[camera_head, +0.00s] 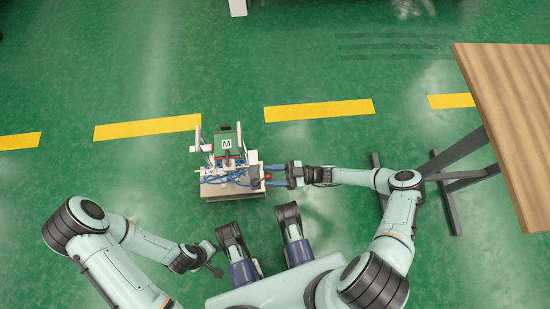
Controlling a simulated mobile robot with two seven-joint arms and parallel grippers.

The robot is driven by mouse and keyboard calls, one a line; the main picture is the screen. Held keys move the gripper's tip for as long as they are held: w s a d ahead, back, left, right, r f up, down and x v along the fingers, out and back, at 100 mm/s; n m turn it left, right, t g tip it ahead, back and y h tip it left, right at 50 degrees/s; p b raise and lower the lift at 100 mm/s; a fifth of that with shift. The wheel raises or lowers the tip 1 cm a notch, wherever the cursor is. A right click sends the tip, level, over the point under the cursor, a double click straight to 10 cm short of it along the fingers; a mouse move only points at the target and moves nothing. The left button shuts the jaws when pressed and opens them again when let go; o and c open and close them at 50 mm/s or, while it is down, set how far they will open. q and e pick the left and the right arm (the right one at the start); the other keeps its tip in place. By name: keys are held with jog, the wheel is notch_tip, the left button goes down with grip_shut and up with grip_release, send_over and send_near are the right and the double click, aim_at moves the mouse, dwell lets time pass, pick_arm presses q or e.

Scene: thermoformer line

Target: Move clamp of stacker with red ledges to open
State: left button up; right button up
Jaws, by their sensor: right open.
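The stacker (232,188) stands on the floor in front of me. It has a pale box-like base, light upright posts, blue hoses and a green top part with a white "M" label (227,144). A small red part (267,177) shows at its right side; I cannot tell whether it belongs to the clamp, and red ledges are not clear. My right gripper (271,176) reaches in from the right. Its blue fingers are open, one on each side of the red part; contact cannot be told. My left gripper (213,268) is low at the left, small and partly hidden, away from the stacker.
A wooden-topped table (510,110) with dark legs stands at the right, close to my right arm. Yellow dashed lines (320,110) cross the green floor behind the stacker. The floor left of the stacker is clear. A white post foot (238,8) shows at the top edge.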

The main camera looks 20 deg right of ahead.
jog(key=shift+d, duration=0.1)
pick_arm(q)
jog(key=shift+s+f, duration=0.1)
jog(key=shift+s, duration=0.05)
pick_arm(e)
jog(key=v, duration=1.3)
jog(key=shift+f, duration=0.2)
jog(key=shift+s, duration=0.1)
